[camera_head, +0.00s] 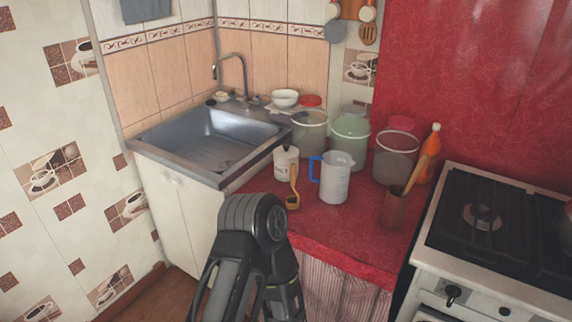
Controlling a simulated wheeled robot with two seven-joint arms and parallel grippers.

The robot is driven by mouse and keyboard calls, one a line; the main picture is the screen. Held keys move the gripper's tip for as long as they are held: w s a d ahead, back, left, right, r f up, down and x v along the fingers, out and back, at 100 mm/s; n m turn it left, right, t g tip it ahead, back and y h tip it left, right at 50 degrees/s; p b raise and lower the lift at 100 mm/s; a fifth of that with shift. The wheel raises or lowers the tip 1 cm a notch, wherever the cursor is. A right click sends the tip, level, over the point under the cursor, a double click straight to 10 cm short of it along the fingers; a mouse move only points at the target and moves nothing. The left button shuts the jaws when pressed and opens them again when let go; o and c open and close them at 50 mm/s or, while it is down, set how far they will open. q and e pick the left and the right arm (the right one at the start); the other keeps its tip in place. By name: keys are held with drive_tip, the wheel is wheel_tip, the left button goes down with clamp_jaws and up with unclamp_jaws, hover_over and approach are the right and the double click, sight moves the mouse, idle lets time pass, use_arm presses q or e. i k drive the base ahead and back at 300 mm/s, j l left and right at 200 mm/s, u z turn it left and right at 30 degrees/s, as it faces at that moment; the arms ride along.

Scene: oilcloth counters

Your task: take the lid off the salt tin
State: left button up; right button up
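The salt tin (286,163) is a small white canister with dark lettering. It stands upright on the red counter, left of the white jug and near the sink's right end. Its lid (286,150) is on top and has a small dark knob. A dark arm part of mine fills the bottom centre, below and in front of the tin. No gripper fingertips show, and I see nothing touching the tin.
A white jug with a blue handle (334,180) stands close right of the tin. Behind are several large jars, including a green one (350,140). The sink (208,145) is left.

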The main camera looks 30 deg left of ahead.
sight(285, 151)
drive_tip(key=j+z, duration=0.2)
drive_tip(key=j, duration=0.55)
drive_tip(key=j+z, duration=0.2)
drive_tip(key=j, duration=0.55)
drive_tip(key=k+j+z, duration=0.2)
drive_tip(key=j, duration=0.5)
drive_tip(key=i+j, duration=0.05)
drive_tip(key=i, duration=0.05)
